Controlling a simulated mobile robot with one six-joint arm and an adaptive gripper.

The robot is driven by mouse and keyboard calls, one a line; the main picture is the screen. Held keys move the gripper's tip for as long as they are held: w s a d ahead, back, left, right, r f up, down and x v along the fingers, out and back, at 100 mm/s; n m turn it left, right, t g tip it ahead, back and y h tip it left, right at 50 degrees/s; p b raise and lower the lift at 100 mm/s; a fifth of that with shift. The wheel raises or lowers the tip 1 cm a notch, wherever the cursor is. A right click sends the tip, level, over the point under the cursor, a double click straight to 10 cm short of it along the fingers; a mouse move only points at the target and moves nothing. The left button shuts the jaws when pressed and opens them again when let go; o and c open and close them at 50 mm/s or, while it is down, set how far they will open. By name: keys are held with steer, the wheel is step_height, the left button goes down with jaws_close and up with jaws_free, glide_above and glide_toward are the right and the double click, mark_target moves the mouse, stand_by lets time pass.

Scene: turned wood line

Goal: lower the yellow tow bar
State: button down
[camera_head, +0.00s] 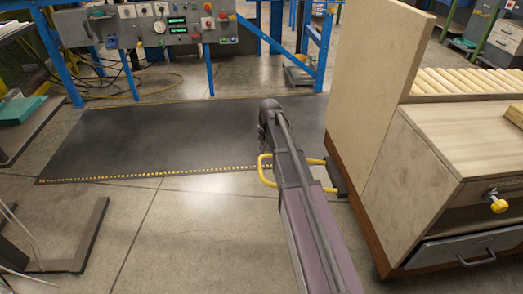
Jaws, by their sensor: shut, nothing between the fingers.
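The yellow tow bar (264,176) is a bent yellow loop low at the foot of the wooden cabinet. Its rounded end shows on the left of my arm. A short straight piece of it shows on the right, beside a dark foot at the cabinet's base. My arm crosses in front and hides its middle. The bar appears to stick out sideways above the floor; its exact tilt is hard to tell. My arm rises from the bottom edge to a dark joint at its far end. I cannot make out gripper fingers; they seem hidden behind the arm.
The wooden cabinet (418,178) with a tall back panel (378,75), a drawer (460,248) and a yellow knob (498,205) stands on the right. A dark mat (150,138) lies ahead, before a control panel (170,28) on blue legs.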

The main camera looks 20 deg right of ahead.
steer(key=shift+d+r+p, duration=0.15)
steer(key=shift+r+p, duration=1.45)
steer(key=shift+r, duration=0.35)
steer(key=s+a+n+h, duration=0.1)
steer(key=s+a, duration=0.2)
steer(key=s, duration=0.9)
steer(key=s+a+n+h, duration=0.1)
steer(key=s+a, duration=0.2)
steer(key=s, duration=0.8)
step_height(320, 180, up, 35)
steer(key=p, duration=3.5)
steer(key=shift+d, duration=0.15)
